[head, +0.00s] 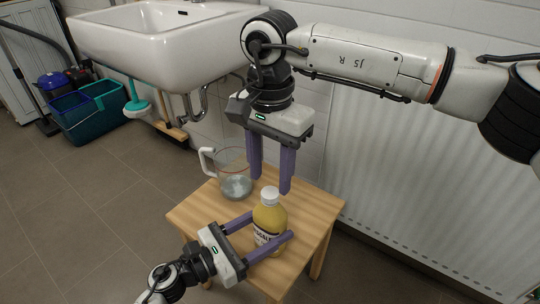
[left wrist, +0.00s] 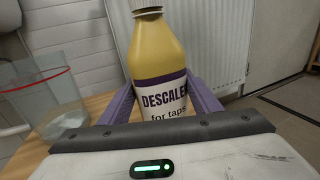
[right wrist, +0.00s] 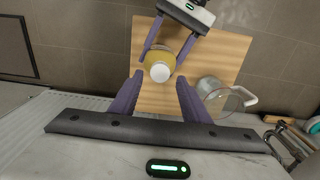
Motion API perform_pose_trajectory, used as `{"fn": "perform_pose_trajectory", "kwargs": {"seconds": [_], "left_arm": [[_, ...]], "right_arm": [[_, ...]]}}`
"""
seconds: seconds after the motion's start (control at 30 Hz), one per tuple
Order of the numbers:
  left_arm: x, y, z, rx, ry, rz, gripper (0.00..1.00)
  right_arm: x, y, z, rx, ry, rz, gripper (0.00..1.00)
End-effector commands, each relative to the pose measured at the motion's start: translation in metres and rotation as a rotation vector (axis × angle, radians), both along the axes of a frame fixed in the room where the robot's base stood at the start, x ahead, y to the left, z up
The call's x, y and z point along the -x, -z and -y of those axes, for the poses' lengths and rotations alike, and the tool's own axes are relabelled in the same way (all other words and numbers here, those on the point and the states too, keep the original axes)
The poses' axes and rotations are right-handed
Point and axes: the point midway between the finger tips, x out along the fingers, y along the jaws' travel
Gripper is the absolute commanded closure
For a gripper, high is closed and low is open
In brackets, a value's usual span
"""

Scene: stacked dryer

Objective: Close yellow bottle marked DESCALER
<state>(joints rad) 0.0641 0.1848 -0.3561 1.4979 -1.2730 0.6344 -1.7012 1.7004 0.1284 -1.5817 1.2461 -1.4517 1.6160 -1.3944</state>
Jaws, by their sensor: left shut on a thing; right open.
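The yellow bottle (head: 269,218) stands upright on a small wooden table. Its label reads DESCALER in the left wrist view (left wrist: 158,75). A white cap (head: 269,194) sits on its neck; the cap also shows from above in the right wrist view (right wrist: 160,72). I cannot tell how tight the cap is. My left gripper (head: 268,232) is shut on the bottle's body, one finger on each side. My right gripper (head: 271,184) is open and empty, pointing down above and just behind the bottle, its fingers apart from the cap.
A clear measuring jug (head: 235,180) with a white handle and some liquid stands on the wooden table (head: 312,207), left of the bottle. A white radiator (head: 420,190) is behind on the right. A sink (head: 160,40) and blue-green buckets (head: 85,110) are at the back left.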

Motion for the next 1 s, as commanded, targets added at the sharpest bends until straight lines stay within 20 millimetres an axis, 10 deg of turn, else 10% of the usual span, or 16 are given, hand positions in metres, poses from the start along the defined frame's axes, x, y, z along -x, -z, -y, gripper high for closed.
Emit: {"fn": "perform_pose_trajectory", "kwargs": {"seconds": [0.6, 0.87, 1.0], "left_arm": [[0.000, 0.001, 0.000, -0.002, 0.000, -0.001, 1.00], [0.000, 0.001, 0.000, -0.002, 0.000, -0.001, 1.00], [0.000, 0.001, 0.000, -0.002, 0.000, -0.001, 1.00]], "right_arm": [[0.000, 0.036, 0.000, 0.000, 0.001, 0.000, 0.57], [0.000, 0.036, 0.000, 0.000, 0.001, 0.000, 0.98], [0.000, 0.036, 0.000, 0.000, 0.015, 0.000, 1.00]]}}
